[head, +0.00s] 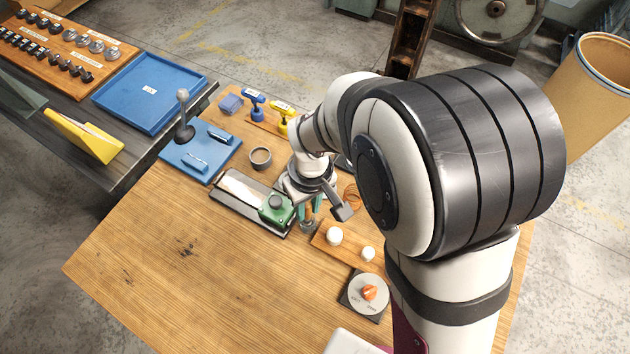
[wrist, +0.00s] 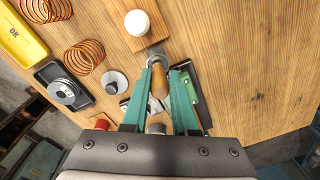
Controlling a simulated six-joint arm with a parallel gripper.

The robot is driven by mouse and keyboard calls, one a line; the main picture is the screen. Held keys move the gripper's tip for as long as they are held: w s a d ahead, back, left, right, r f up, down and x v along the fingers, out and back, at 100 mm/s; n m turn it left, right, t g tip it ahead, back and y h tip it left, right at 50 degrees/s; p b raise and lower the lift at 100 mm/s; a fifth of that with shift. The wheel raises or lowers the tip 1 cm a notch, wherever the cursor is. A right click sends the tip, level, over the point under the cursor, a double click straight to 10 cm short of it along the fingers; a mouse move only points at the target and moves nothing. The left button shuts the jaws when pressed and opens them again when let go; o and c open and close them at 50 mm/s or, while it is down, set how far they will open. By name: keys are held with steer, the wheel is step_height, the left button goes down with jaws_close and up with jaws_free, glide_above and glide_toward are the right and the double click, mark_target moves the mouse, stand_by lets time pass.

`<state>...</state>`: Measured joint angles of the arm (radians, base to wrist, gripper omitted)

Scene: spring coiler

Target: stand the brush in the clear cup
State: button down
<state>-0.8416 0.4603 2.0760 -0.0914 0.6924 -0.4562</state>
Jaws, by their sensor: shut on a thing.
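My gripper (head: 311,207) has teal fingers and points down over the middle of the wooden table. In the wrist view my gripper (wrist: 163,66) is shut on the brush (wrist: 159,82), whose wooden handle shows between the fingers. The brush's far end is hidden. A small greyish, see-through shape, seemingly the clear cup (head: 307,227), is just below the fingertips in the head view. I cannot tell whether the brush's lower end is inside it or above it.
A green block (head: 277,208) on a dark-edged plate stands close left of my gripper. A wooden board with white knobs (head: 334,236) lies close in front. A dial with an orange knob (head: 369,292) is nearer. Copper coils (wrist: 84,56) lie beyond. The table's front left is clear.

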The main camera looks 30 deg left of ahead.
steer(key=shift+f, duration=0.95)
stand_by(0.6)
steer(key=c, duration=0.6)
jaws_free()
steer(key=o, duration=0.3)
steer(key=shift+r, duration=0.1)
